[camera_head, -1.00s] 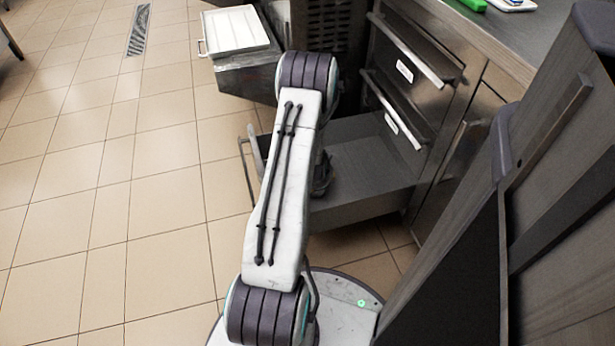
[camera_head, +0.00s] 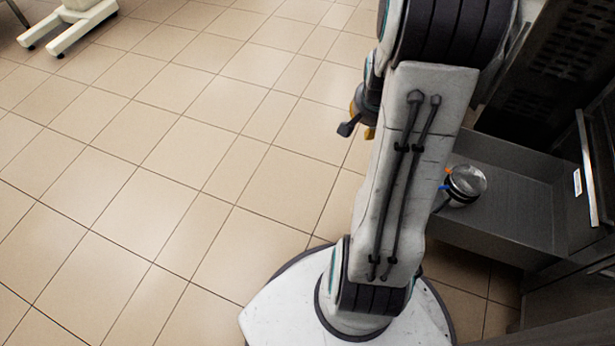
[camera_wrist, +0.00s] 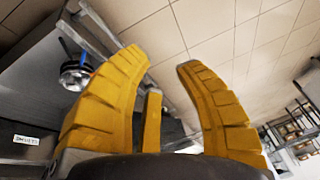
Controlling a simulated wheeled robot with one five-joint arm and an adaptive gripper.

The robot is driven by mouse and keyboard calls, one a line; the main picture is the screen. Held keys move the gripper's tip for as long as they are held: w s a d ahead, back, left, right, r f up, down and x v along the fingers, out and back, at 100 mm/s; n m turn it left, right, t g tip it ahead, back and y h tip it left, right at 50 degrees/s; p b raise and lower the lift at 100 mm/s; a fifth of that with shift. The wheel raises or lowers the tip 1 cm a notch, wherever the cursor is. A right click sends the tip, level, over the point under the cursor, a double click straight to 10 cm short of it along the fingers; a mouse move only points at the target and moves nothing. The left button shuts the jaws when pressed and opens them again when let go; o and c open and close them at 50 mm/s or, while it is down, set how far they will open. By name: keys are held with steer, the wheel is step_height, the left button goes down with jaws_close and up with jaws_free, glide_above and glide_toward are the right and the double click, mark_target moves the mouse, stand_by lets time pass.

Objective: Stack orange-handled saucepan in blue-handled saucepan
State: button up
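The orange-handled saucepan (camera_head: 469,178) sits on or in the blue-handled saucepan (camera_head: 462,199), both inside an open metal drawer at the right of the head view. An orange bit and a blue bit show at their left side; my arm hides the rest of the handles. The stack looks about level, but how deep the upper pan sits is too small to tell. The pans (camera_wrist: 75,74) also show in the wrist view at upper left, outside my fingers. My gripper (camera_wrist: 163,62) is open and empty, its yellow fingers apart; in the head view it is mostly behind my arm.
A cream wheeled stand (camera_head: 75,25) is at the far upper left.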

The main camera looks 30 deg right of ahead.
steer(key=s+a+r+n+y, duration=0.1)
steer(key=a+r+n, duration=0.2)
steer(key=a, duration=0.4)
steer(key=s+a+r+n+y, duration=0.1)
steer(key=a+r+n, duration=0.3)
steer(key=a, duration=0.4)
steer(key=s+a+r+n+g, duration=0.1)
steer(key=s+a+r+n, duration=0.1)
steer(key=s+a+n, duration=0.3)
steer(key=s+a, duration=0.3)
steer(key=s, duration=0.1)
steer(key=shift+s+a+r+n+y, duration=0.15)
steer(key=shift+a+r+n+y, duration=0.05)
steer(key=shift+a+n+y, duration=0.2)
steer(key=shift+d, duration=0.1)
